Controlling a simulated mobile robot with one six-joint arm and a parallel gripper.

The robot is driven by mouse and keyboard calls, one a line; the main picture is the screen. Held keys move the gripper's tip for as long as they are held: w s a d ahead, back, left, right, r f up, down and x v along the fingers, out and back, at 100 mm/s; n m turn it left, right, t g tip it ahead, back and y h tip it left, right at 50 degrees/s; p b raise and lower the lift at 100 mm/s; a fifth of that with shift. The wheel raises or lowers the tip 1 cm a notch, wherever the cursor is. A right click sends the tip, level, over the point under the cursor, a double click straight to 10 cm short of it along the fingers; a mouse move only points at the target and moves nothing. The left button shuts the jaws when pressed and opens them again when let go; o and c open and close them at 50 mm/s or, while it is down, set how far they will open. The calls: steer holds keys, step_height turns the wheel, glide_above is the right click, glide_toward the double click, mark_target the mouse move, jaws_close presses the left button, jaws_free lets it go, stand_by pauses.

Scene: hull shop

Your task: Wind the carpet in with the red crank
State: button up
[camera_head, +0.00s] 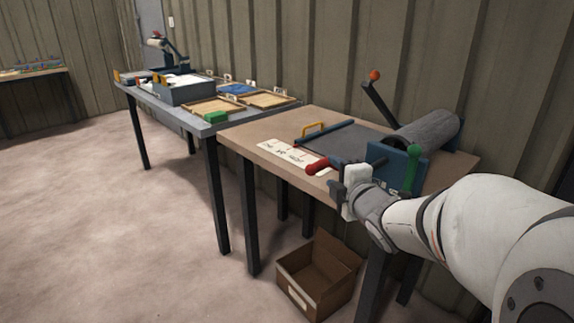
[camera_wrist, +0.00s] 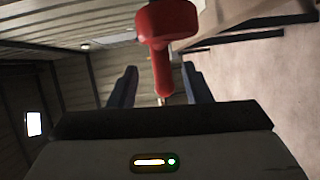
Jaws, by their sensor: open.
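The red crank (camera_head: 319,167) sticks out from the near side of the blue winder block (camera_head: 394,160) on the wooden table. In the wrist view the red crank (camera_wrist: 166,40) stands ahead, its lower part in line with the gap between the fingers. My gripper (camera_head: 338,180) is open, just below and right of the red handle in the head view. Its dark fingers (camera_wrist: 160,88) stand apart, one each side; I cannot tell whether they touch the crank. The dark grey carpet (camera_head: 347,141) lies flat on the table and runs to a thick grey roll (camera_head: 432,130).
A green handle (camera_head: 412,168) stands upright close beside my wrist. A dark lever with an orange knob (camera_head: 375,76) rises behind the roll. A lettered card (camera_head: 292,157) lies on the table (camera_head: 262,134). A brown open box (camera_head: 317,277) stands on the floor below.

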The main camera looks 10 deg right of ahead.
mark_target(318, 162)
steer(key=shift+w+a+f+n+y, duration=0.3)
steer(key=shift+n+y, duration=0.2)
steer(key=shift+n, duration=0.1)
steer(key=b+x, duration=0.1)
steer(key=x, duration=0.6)
steer(key=shift+w+r+b, duration=0.2)
steer(key=shift+b, duration=0.1)
steer(key=shift+c, duration=0.5)
jaws_close()
